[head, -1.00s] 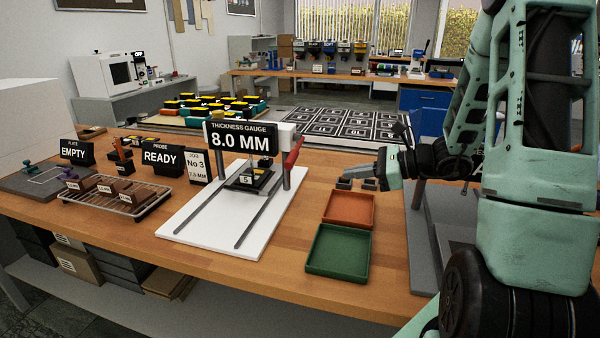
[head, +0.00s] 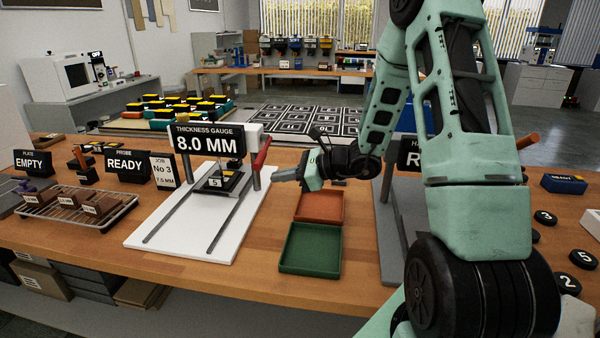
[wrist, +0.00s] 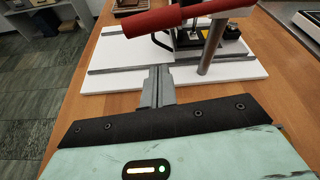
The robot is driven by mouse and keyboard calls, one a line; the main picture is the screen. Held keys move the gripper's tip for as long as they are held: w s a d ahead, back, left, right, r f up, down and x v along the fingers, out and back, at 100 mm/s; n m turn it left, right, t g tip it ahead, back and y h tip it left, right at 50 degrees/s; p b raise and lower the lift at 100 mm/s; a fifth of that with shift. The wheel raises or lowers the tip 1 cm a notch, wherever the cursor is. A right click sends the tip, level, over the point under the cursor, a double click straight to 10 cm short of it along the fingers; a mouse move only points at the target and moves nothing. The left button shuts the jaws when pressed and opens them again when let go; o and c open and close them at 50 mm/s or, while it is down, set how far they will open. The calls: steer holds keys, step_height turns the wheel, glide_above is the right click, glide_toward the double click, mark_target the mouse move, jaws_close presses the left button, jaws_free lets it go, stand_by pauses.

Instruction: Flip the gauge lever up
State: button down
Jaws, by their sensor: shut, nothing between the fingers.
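The thickness gauge (head: 208,143) stands on a white base plate (head: 150,238), and its display reads 8.0 MM. Its red lever (head: 262,155) is on the right side and slants up to the right in the head view. In the wrist view the red lever (wrist: 165,20) crosses the top of the picture, beyond my fingertips. A dark block marked 5 (head: 217,183) sits under the gauge. My gripper (head: 277,175) is shut and empty, just right of and slightly below the lever, apparently apart from it. The fingers (wrist: 158,72) point toward the gauge in the wrist view.
An orange tray (head: 320,207) and a green tray (head: 311,248) lie right of the gauge. A wire rack (head: 75,212) with brown blocks is at left. Signs reading EMPTY (head: 33,164) and READY (head: 126,166) stand behind. A grey press base (head: 390,245) is at right.

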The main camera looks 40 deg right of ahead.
mark_target(263, 152)
steer(key=shift+w+a+r+p, duration=0.2)
steer(key=shift+a+r, duration=0.15)
steer(key=shift+r, duration=0.35)
steer(key=shift+w+a+r+p, duration=0.2)
steer(key=shift+a+r, duration=0.1)
steer(key=shift+r, duration=0.35)
steer(key=shift+r, duration=0.1)
steer(key=shift+r+m+p, duration=0.25)
steer(key=shift+m+p, duration=0.05)
steer(key=shift+p, duration=0.25)
